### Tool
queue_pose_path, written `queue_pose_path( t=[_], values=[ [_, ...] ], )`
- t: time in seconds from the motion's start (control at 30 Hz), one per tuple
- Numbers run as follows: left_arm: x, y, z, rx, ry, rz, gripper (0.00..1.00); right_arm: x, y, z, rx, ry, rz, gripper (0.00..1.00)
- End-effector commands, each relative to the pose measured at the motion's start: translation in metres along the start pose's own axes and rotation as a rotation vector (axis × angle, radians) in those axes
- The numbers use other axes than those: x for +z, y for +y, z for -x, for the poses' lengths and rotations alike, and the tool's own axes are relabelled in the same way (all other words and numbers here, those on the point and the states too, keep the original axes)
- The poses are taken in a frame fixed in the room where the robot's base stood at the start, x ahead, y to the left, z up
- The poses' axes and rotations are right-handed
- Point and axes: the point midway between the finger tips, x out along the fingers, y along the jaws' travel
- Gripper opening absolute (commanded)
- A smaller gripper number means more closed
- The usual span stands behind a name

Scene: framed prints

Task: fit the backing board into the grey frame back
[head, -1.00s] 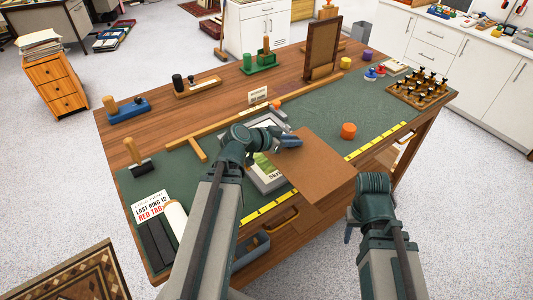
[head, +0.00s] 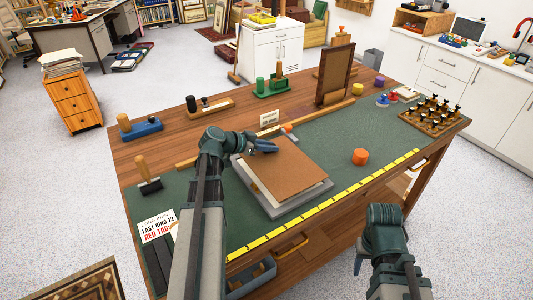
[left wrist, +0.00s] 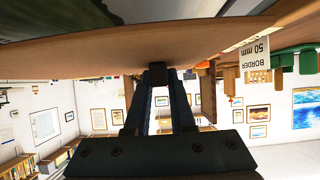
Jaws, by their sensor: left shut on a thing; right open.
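The brown backing board (head: 290,170) lies over the grey frame back (head: 291,209) on the green mat. Grey rim shows along the board's front and right sides, and a pale strip shows along its left side. I cannot tell whether the board is down inside the rim or just above it. My left gripper (head: 266,147) is shut on the board's far left edge. In the left wrist view the board (left wrist: 100,52) fills the upper part, with the gripper (left wrist: 158,72) at its edge. My right gripper (head: 359,260) is open and empty, off the table's front edge.
An orange knob-like piece (head: 360,156) stands right of the frame. A yellow ruler strip (head: 330,205) runs along the front edge. A brown upright panel (head: 335,75) and a chess-like rack (head: 432,115) stand farther back. The mat right of the frame is mostly clear.

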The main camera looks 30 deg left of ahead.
Motion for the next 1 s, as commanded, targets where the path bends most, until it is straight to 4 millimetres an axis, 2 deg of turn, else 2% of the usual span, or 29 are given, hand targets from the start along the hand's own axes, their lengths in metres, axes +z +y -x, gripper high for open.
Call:
queue_pose_path(
  t=[0.2, 0.47, 0.93, 0.97, 1.0],
  values=[
    [0.002, -0.014, 0.001, -0.002, 0.001, 0.002, 0.00, 0.000, 0.000, -0.002, 0.000, 0.000, 0.000, 0.50],
    [0.034, -0.012, -0.015, 0.000, 0.001, 0.001, 0.00, -0.002, -0.004, -0.037, 0.000, 0.000, 0.000, 0.50],
    [0.038, -0.012, -0.017, 0.000, 0.000, 0.001, 0.00, -0.002, -0.004, -0.041, 0.000, 0.000, 0.000, 0.50],
    [0.037, -0.012, -0.017, 0.000, 0.000, 0.000, 0.26, -0.002, -0.004, -0.040, 0.000, 0.000, 0.000, 0.50],
    [0.036, -0.012, -0.016, 0.000, 0.000, 0.000, 0.33, -0.002, -0.004, -0.040, 0.000, 0.000, 0.000, 0.50]
  ],
)
